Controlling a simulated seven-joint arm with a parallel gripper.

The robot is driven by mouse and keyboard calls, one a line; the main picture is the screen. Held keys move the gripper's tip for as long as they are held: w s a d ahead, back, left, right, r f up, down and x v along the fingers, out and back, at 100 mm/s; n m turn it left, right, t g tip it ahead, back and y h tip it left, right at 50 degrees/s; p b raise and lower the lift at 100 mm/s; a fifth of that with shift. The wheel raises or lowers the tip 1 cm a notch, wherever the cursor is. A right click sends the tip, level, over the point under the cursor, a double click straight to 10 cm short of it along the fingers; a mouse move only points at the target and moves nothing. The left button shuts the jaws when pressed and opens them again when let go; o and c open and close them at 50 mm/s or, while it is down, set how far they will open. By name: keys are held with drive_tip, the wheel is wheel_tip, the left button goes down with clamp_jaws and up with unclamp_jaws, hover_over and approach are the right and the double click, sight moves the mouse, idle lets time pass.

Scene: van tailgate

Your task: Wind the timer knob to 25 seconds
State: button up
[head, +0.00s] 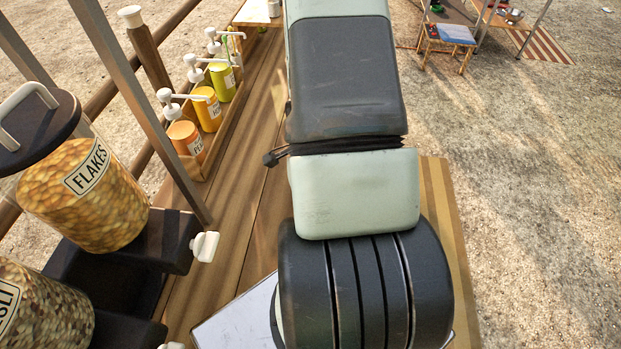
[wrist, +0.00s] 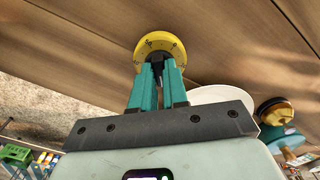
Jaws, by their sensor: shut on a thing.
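The timer (wrist: 160,42) shows in the wrist view at top centre, with a yellow ring dial that carries dark marks and a dark knob (wrist: 157,58) at its middle. My gripper (wrist: 157,70) has its two teal fingers closed on the knob. The fingers hide part of the knob and the lower part of the dial. The marks are too small to read, so I cannot tell the setting. In the head view my arm covers the middle, and neither the timer nor my gripper shows.
In the wrist view a white round thing (wrist: 222,95) and a dark and yellow item (wrist: 274,109) lie right of my fingers. In the head view, pump bottles (head: 206,108) stand in a wooden rack at left, beside a flakes dispenser (head: 85,195). Bare wooden boards (head: 250,140) lie between the rack and my arm.

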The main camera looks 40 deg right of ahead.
drive_tip(key=shift+m, duration=0.3)
drive_tip(key=shift+m, duration=1)
drive_tip(key=shift+o, duration=0.8)
drive_tip(key=shift+m, duration=0.4)
drive_tip(key=shift+o, duration=1.4)
drive_tip(key=shift+r, duration=3.5)
